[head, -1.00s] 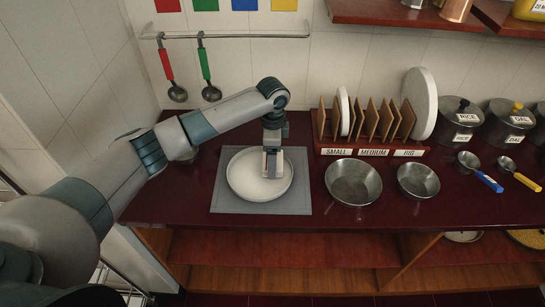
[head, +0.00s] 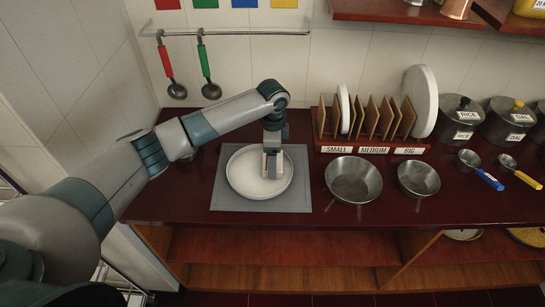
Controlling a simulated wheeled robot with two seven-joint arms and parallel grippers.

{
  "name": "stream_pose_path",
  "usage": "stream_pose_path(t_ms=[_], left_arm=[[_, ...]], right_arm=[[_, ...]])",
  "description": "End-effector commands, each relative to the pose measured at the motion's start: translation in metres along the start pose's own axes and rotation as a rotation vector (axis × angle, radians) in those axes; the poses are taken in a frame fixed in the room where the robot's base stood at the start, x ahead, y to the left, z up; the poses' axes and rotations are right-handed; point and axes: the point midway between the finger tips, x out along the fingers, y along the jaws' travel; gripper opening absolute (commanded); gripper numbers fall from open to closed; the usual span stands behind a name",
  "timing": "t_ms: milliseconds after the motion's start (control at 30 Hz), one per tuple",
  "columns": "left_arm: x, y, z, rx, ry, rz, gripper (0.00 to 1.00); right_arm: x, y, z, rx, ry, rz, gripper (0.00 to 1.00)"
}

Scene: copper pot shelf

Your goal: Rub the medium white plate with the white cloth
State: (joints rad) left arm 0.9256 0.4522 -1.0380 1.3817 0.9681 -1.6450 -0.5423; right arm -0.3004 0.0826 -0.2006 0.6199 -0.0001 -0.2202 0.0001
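The white plate (head: 245,182) lies flat on a grey mat (head: 290,204) on the dark red counter. My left gripper (head: 272,172) points down over the right half of the plate, with its fingers at or very near the plate surface. A small pale patch shows at the fingertips; I cannot tell whether it is the white cloth or part of the fingers. Whether the fingers are open or shut does not show clearly. My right gripper is out of view.
Right of the mat stand two metal bowls (head: 353,180). Behind them is a wooden plate rack (head: 335,150) labelled SMALL, MEDIUM and BIG, holding a small and a big plate. Labelled pots (head: 459,120) and two measuring cups are farther right. Two ladles (head: 176,90) hang behind the arm.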

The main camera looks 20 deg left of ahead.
Motion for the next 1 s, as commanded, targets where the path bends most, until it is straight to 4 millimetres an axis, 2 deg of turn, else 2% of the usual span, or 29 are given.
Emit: stream_pose_path(t_ms=[467, 1000], left_arm=[[0.005, -0.002, 0.0, -0.001, 0.0, 0.0, 0.56], [0.004, -0.034, -0.002, -0.001, 0.0, -0.001, 0.56]], right_arm=[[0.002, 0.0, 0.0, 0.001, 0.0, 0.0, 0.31], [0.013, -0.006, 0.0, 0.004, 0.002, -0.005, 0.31]])
